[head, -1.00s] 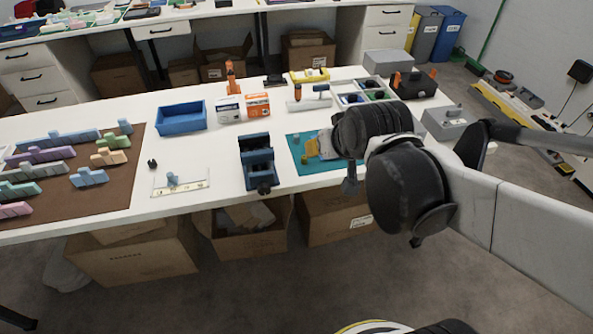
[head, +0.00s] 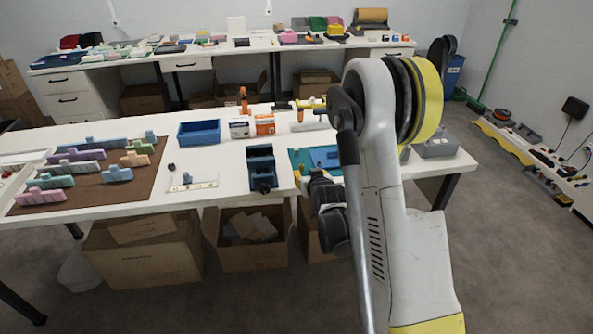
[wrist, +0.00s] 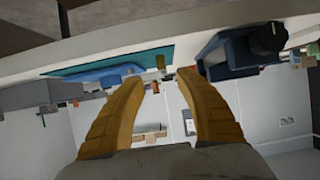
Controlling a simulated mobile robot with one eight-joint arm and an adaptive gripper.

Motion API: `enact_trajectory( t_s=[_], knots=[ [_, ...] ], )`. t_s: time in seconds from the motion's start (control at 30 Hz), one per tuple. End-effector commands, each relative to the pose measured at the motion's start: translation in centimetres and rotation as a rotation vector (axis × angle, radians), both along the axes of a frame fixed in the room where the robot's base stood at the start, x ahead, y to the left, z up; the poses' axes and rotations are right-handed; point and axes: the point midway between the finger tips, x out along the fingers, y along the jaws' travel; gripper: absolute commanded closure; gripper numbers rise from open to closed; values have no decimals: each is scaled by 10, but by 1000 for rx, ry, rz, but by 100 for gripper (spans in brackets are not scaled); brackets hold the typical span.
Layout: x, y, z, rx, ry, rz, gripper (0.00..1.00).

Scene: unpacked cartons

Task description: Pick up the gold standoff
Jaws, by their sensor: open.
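In the wrist view a small gold standoff (wrist: 160,61) stands at the edge of the teal mat (wrist: 180,52), seen just beyond and between my fingertips. It is too small to tell much of its shape. My gripper (wrist: 157,78) is open, its two yellow fingers spread apart with nothing between them. In the head view my gripper (head: 299,178) is at the table's front edge, by the front left of the mat (head: 299,157). I cannot make out the standoff there; my arm and gripper cover part of the mat.
A dark blue vise (head: 261,167) stands left of the mat, close to my gripper; it also shows in the wrist view (wrist: 235,55). A blue bin (head: 199,133) and small boxes (head: 252,125) stand behind. Open cartons (head: 247,236) sit under the table.

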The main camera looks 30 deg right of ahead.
Motion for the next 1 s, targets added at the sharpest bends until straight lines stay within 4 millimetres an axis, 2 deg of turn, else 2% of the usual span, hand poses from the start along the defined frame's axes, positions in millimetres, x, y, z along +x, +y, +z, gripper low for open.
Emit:
enact_trajectory(
  t_s=[0.2, 0.47, 0.7, 1.0],
  knots=[
    [28, -8, -9, 0, 1, 1, 59],
    [46, -12, -21, 0, 1, 1, 59],
    [79, -20, -34, -1, 1, 0, 59],
    [85, -22, -34, -1, 1, 0, 59]
  ],
)
